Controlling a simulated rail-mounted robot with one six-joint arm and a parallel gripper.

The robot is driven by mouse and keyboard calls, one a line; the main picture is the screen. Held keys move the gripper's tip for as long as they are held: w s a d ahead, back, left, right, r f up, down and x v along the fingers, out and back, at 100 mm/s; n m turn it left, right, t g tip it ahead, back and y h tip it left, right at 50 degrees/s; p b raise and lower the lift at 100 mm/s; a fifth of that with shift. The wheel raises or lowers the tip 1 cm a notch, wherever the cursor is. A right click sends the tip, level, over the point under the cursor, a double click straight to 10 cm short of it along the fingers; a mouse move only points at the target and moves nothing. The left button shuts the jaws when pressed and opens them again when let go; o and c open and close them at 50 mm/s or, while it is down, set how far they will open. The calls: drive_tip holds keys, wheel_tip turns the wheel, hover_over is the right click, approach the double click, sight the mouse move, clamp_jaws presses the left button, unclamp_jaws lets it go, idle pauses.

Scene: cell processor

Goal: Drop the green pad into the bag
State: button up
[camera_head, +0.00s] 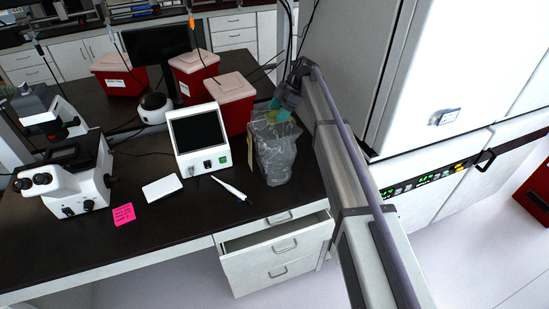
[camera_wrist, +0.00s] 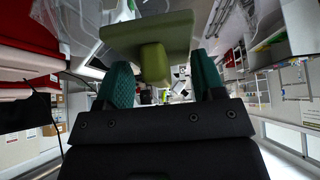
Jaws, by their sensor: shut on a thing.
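The green pad (camera_wrist: 150,38) is a flat olive-green block with a narrower stub under it. My gripper (camera_wrist: 162,82) has two teal fingers, one on each side of the stub, and is shut on it. In the head view the yellow-green pad (camera_head: 284,116) shows small at the end of my gripper (camera_head: 279,107), at the mouth of the bag. The bag (camera_head: 275,155) is clear, crinkled plastic and stands upright on the dark bench. Clear plastic, apparently the bag (camera_wrist: 75,22), also shows at the top left of the wrist view. I cannot tell whether the pad is below the bag's rim.
Red bins with pale lids (camera_head: 232,105) stand behind. An open drawer (camera_head: 276,236) juts out below. A large white cabinet (camera_head: 440,70) rises at the right.

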drive_tip(key=shift+f, duration=0.65)
drive_tip(key=shift+d+r, duration=0.1)
drive_tip(key=o, duration=1)
drive_tip(key=shift+o, duration=0.2)
drive_tip(key=p+v, duration=0.6)
drive_tip(key=v, duration=0.1)
drive_tip(key=shift+r+p, duration=0.3)
drive_tip(key=shift+r, duration=0.1)
drive_tip(key=shift+w+d, duration=0.1)
drive_tip(key=shift+f, duration=0.2)
